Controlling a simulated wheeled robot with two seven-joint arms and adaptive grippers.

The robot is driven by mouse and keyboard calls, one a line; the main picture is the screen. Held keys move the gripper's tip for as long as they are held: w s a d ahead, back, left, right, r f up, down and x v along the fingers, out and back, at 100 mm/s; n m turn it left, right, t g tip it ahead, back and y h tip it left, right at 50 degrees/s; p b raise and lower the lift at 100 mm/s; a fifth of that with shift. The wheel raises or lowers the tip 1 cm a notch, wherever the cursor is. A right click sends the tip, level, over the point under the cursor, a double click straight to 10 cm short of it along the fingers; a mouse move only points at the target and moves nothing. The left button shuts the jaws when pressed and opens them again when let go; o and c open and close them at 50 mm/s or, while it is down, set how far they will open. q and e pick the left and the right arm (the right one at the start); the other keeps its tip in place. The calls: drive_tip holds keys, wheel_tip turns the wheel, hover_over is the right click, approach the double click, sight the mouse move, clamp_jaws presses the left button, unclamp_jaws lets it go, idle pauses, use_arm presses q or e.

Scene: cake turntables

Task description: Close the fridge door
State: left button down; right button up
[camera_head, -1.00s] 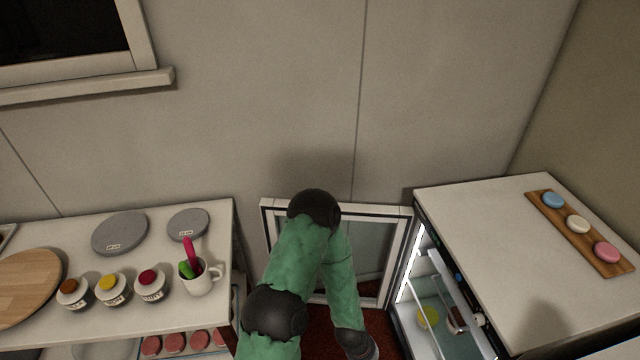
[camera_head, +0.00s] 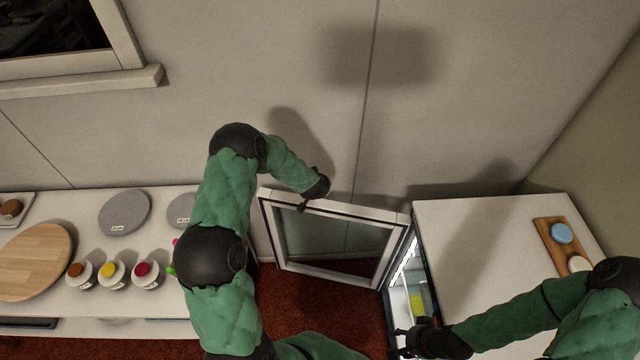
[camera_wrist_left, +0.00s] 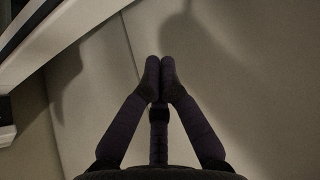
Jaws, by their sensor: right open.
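The fridge (camera_head: 470,215) stands at the right with a white top. Its glass door (camera_head: 375,217) in a white frame stands wide open to the left of the lit interior, near the wall. My left gripper (camera_head: 316,190) is at the top edge of the door; I cannot tell whether it touches. In the left wrist view its fingertips (camera_wrist_left: 160,72) meet with nothing seen between them. My right gripper (camera_head: 402,345) is open and empty in front of the fridge opening, low at the bottom of the head view.
A white counter (camera_head: 75,210) at the left holds a wooden board (camera_head: 35,262), grey discs (camera_head: 125,213) and several small jars (camera_head: 112,274). A wooden tray (camera_head: 548,232) with macarons lies on the fridge top. Red floor (camera_head: 315,305) is open between counter and fridge.

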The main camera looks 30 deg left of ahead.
use_arm(q)
wheel_tip(320, 180, down, 7)
drive_tip(key=w+b, duration=0.1)
drive_tip(key=shift+w+a+f, duration=0.15)
drive_tip(key=shift+w+a, duration=0.05)
drive_tip(key=shift+w, duration=0.1)
idle(0.7)
